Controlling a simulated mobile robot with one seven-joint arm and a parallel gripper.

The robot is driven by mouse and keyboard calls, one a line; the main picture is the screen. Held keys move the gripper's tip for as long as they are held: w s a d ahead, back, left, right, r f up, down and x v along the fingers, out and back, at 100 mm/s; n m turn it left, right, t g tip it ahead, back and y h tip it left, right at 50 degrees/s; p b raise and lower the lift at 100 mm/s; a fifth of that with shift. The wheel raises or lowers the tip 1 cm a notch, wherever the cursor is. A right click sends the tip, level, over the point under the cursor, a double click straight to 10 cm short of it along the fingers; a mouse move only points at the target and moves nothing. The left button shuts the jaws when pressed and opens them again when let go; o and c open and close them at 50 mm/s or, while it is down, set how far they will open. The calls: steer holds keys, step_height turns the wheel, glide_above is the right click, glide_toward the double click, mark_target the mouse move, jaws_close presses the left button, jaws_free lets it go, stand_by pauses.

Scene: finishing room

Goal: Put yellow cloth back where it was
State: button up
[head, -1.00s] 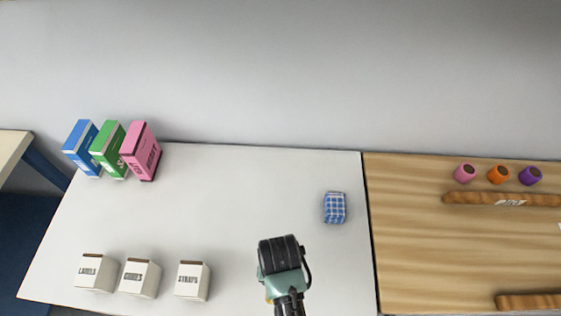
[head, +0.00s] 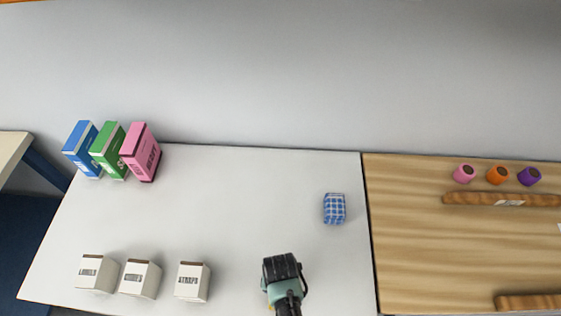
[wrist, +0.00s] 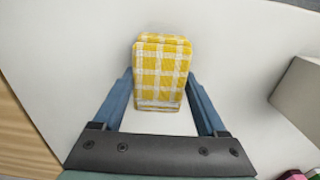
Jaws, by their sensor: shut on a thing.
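The yellow cloth (wrist: 160,75) is a folded yellow-and-white checked bundle. In the wrist view it sits between the two blue fingers of my gripper (wrist: 160,95), which is shut on it. In the head view my gripper (head: 283,285) is over the front part of the white table, right of the white boxes, and my own arm hides nearly all of the cloth. I cannot tell whether the cloth touches the tabletop. A blue checked cloth (head: 334,209) lies on the white table near its right edge, apart from my gripper.
Three white boxes (head: 193,282) stand at the front left of the white table (head: 240,200). Blue, green and pink (head: 140,152) boxes stand at its back left. A wooden surface (head: 420,240) adjoins on the right, with three small coloured cylinders (head: 498,174) and wooden rails. The table's middle is clear.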

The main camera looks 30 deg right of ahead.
steer(key=o, duration=1.1)
step_height(320, 180, up, 12)
